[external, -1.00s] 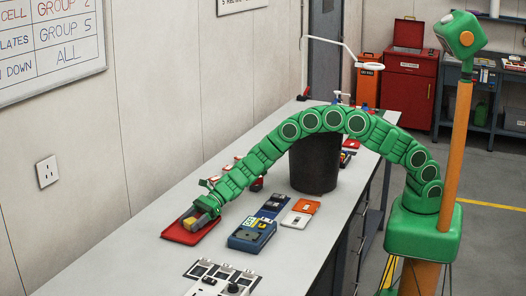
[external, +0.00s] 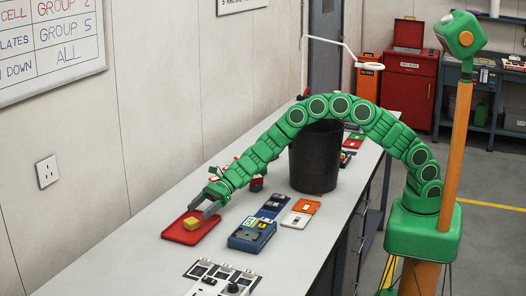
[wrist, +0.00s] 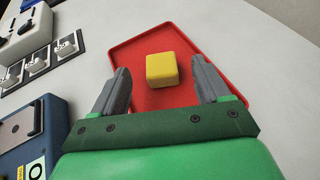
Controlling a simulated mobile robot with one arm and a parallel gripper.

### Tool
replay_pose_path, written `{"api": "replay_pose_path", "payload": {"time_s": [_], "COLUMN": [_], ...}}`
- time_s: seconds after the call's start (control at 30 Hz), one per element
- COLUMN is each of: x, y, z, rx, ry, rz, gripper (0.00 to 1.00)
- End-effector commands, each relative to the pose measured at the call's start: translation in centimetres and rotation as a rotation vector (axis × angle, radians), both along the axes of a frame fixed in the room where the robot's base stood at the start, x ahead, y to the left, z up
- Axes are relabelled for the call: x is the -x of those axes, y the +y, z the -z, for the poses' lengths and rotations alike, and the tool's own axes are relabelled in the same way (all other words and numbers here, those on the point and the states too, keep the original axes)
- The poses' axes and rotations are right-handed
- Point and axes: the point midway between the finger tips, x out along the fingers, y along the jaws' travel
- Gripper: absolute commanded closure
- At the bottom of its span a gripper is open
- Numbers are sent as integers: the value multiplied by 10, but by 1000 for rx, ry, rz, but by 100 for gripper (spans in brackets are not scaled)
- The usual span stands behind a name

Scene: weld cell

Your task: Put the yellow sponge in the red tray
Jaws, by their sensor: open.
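The yellow sponge (external: 191,224) lies on the red tray (external: 180,237), on the bench near the wall. In the wrist view the sponge (wrist: 162,70) sits inside the rim of the tray (wrist: 121,52). My gripper (external: 208,205) is open and empty, just behind the sponge and a little above the tray. In the wrist view my gripper (wrist: 160,92) has its two grey fingers wide apart, with the sponge beyond them and touching neither.
A blue device (external: 251,235) stands right of the tray, with an orange-and-white case (external: 300,213) behind it. A black bin (external: 314,160) stands under my arm. A switch panel (external: 222,279) lies at the front. Bare bench (external: 130,262) is free at the front left.

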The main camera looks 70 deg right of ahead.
Motion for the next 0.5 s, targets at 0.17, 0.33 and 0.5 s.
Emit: {"api": "replay_pose_path", "payload": {"time_s": [0.17,0.33,0.5], "x": [0,0,0], "y": [1,1,1], "z": [-31,-49,-57], "rx": [-1,0,1], "ry": [-5,-4,-2], "rz": [-2,-2,-1], "gripper": [25,25,25]}}
